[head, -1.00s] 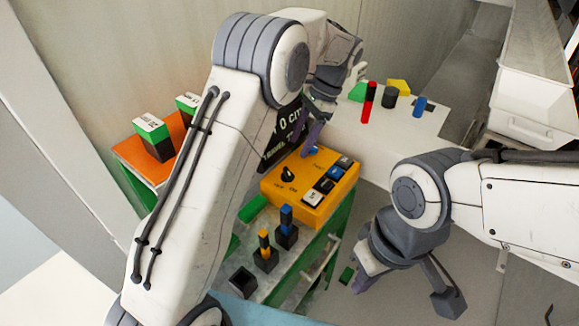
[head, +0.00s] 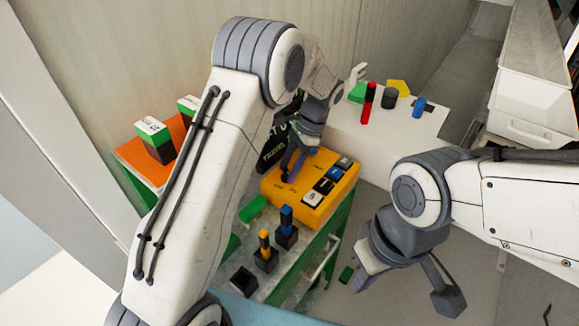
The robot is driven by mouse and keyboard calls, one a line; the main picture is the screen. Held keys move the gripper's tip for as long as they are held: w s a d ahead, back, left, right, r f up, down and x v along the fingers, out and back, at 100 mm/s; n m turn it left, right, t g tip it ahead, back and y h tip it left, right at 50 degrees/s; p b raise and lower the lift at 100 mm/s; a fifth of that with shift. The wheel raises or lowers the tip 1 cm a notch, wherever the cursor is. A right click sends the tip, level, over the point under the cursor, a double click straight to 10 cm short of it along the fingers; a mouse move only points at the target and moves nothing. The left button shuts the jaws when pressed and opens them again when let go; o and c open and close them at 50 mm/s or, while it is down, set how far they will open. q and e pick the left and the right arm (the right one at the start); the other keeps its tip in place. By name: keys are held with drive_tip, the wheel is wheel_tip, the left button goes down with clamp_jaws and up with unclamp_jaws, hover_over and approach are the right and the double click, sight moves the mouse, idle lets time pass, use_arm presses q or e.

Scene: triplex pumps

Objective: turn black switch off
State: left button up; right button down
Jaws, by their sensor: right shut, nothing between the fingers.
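The yellow control box (head: 285,204) sits on the green-framed bench. The black switch, a round knob seen on its left part a second ago, is now mostly hidden by my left gripper (head: 290,172). The purple fingers of that gripper point down at the knob's spot, at or just above it. I cannot tell whether they touch it or how far apart they are. Black, blue and white buttons (head: 313,198) line the box's right side. My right gripper (head: 359,279) is shut and empty, hanging over the floor right of the bench.
Blue and yellow-topped black plug posts (head: 286,235) stand in front of the box. Green-and-black blocks (head: 155,142) stand on an orange surface at left. A white table (head: 400,135) behind holds red, black, blue, green and yellow pieces. A black sign stands behind the box.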

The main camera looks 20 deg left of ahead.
use_arm(q)
clamp_jaws()
drive_tip(key=shift+r+m, duration=0.1)
drive_tip(key=shift+m, duration=0.4)
drive_tip(key=shift+t+p, duration=0.3)
drive_tip(key=shift+p, duration=0.1)
drive_tip(key=m+t+p, duration=0.1)
drive_tip(key=m, duration=0.3)
drive_tip(key=shift+s+d+m+y+p, duration=0.1)
drive_tip(key=shift+m+y+p, duration=0.2)
drive_tip(key=shift+y+p, duration=0.1)
drive_tip(key=m+t+p, duration=0.1)
drive_tip(key=m, duration=0.2)
drive_tip(key=shift+s+m+t, duration=0.1)
drive_tip(key=shift+m+t, duration=0.2)
drive_tip(key=shift+t, duration=0.1)
drive_tip(key=shift+m+t+p, duration=0.4)
drive_tip(key=shift+m+t, duration=0.1)
drive_tip(key=shift+m, duration=0.9)
